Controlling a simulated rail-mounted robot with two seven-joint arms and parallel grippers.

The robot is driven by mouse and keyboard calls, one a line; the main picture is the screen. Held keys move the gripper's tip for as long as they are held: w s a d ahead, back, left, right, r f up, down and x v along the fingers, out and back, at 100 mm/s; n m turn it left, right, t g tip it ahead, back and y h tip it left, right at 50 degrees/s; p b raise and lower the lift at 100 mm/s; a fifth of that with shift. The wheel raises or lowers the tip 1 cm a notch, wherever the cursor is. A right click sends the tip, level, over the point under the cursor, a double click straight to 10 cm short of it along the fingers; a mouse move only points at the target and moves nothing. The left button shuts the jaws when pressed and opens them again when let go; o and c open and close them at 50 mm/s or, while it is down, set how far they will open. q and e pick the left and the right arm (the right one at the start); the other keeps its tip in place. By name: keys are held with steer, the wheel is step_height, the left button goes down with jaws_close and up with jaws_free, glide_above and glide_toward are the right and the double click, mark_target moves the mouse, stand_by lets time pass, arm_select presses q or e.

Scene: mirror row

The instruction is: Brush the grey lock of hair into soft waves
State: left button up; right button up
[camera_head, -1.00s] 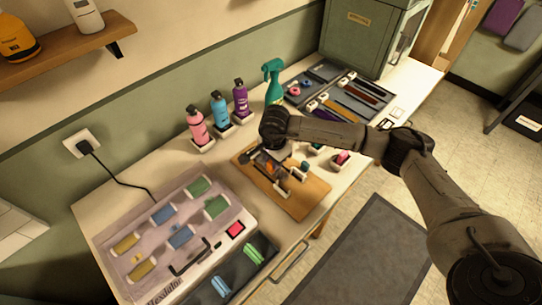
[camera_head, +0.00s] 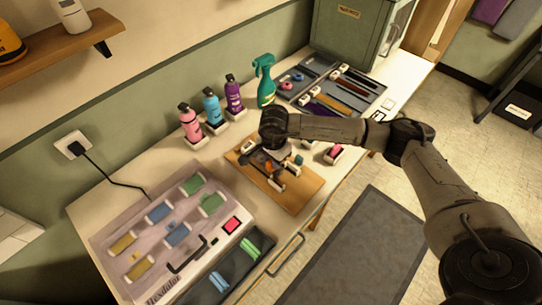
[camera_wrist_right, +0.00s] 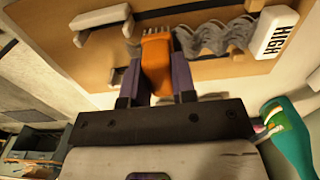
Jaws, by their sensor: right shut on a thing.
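My right gripper (camera_wrist_right: 157,80) is shut on an orange brush (camera_wrist_right: 156,62) with short teeth at its far edge. The brush is over the wooden board (camera_wrist_right: 222,72), its teeth close to the left end of the grey lock of hair (camera_wrist_right: 215,38). Whether the teeth touch the hair I cannot tell. In the head view the right gripper (camera_head: 268,160) is over the board (camera_head: 305,187) and hides most of the lock. My left gripper is not in view.
A clear-lidded case of rollers (camera_head: 165,235) lies left of the board. Pink (camera_head: 190,124), blue (camera_head: 213,108) and purple (camera_head: 234,95) bottles and a green spray bottle (camera_head: 265,82) stand behind it. A dark tool tray (camera_head: 330,88) lies farther back.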

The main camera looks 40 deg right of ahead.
steer(key=shift+s, duration=0.2)
steer(key=shift+s, duration=0.95)
steer(key=shift+s, duration=0.2)
steer(key=shift+s+d, duration=0.1)
steer(key=shift+s, duration=0.85)
steer(key=shift+s, duration=1.1)
